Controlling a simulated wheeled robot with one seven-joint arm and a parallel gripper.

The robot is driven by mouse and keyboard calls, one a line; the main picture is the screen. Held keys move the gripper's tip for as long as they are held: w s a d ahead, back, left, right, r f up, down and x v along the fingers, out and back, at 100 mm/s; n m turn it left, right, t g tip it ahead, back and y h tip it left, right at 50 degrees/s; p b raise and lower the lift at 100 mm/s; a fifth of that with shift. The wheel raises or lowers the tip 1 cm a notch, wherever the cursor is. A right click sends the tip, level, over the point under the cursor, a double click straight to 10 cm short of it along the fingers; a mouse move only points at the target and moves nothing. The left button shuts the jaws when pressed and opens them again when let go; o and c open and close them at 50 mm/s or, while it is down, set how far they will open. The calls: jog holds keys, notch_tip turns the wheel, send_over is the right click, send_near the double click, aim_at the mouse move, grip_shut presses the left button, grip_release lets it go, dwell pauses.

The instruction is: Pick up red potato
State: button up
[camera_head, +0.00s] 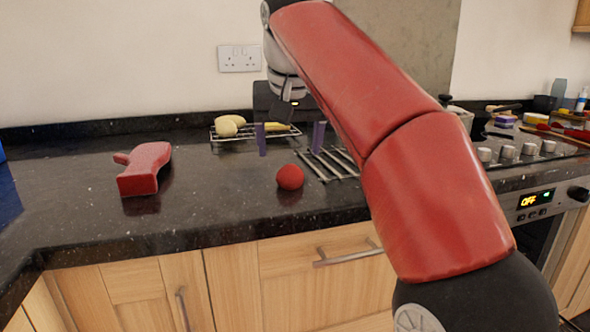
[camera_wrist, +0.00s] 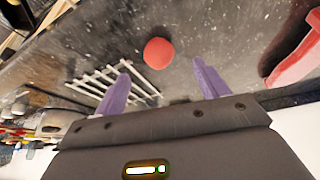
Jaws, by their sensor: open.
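The red potato (camera_head: 290,177) is a small round red thing lying on the dark granite counter near its front edge. In the wrist view the red potato (camera_wrist: 158,53) lies beyond the fingertips, roughly between the lines of the two fingers. My gripper (camera_head: 290,138) has two purple fingers spread wide apart, with nothing between them. It hangs above the counter, behind the potato in the head view, and does not touch it. In the wrist view my gripper (camera_wrist: 160,80) is also open and empty.
A red drill-shaped object (camera_head: 144,169) lies to the left. A wire rack (camera_head: 226,134) with yellowish produce stands behind. A metal grid (camera_head: 330,163) lies right of the potato; it also shows in the wrist view (camera_wrist: 100,85). A cluttered hob is at right.

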aim_at(290, 168)
jog(key=shift+w+a+f, duration=0.15)
jog(key=shift+w+f, duration=0.2)
jog(key=shift+w, duration=0.15)
jog(key=b+x, duration=0.1)
jog(key=x, duration=0.5)
jog(key=shift+d+f+b, duration=0.25)
jog(key=shift+f+b, duration=0.05)
jog(key=shift+f, duration=0.05)
